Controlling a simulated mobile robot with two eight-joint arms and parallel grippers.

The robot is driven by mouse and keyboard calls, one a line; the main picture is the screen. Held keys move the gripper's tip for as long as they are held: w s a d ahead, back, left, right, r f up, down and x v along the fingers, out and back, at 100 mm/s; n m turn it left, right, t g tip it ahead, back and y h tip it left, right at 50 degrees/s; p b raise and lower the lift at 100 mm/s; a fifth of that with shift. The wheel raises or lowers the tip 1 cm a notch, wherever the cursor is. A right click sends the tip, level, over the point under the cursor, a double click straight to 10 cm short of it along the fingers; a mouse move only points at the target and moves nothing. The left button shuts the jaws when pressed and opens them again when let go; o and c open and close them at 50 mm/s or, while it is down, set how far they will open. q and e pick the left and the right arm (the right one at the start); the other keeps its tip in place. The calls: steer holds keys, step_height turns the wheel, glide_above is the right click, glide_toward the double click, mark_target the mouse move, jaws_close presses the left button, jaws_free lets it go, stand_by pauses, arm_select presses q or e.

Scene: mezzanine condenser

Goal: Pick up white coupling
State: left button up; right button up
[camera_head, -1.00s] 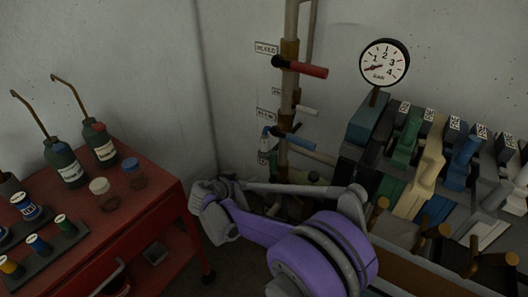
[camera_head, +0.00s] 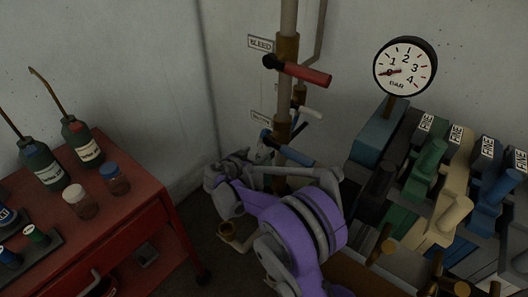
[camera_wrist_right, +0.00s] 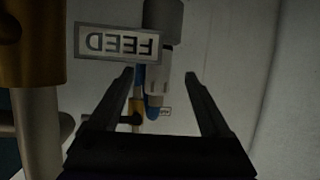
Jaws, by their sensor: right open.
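My right gripper (camera_wrist_right: 159,78) is open, its two dark fingers pointing away from the wrist camera. What looks like the white coupling (camera_wrist_right: 158,78) is a pale collar under a grey cylinder, with blue parts beside and below it. It shows between the fingertips in the wrist view, apparently beyond them; nothing is gripped. The exact gap is hard to tell. In the head view my purple and grey right arm reaches toward the pipes in the corner and hides this spot; its fingers cannot be made out. My left gripper is not in view.
A FEED label (camera_wrist_right: 119,43) is near the coupling. A red cart (camera_head: 125,215) with bottles stands left. A gauge (camera_head: 405,66) and coloured levers stand right.

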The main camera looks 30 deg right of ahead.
mark_target(260, 151)
steer(key=x, duration=0.3)
steer(key=shift+w+d+f, duration=0.15)
steer(key=shift+w+d, duration=0.05)
steer(key=shift+d, duration=0.1)
steer(key=x, duration=0.5)
steer(key=shift+w+d+r, duration=0.1)
steer(key=shift+d+r, duration=0.2)
steer(key=shift+r, duration=0.05)
jaws_close()
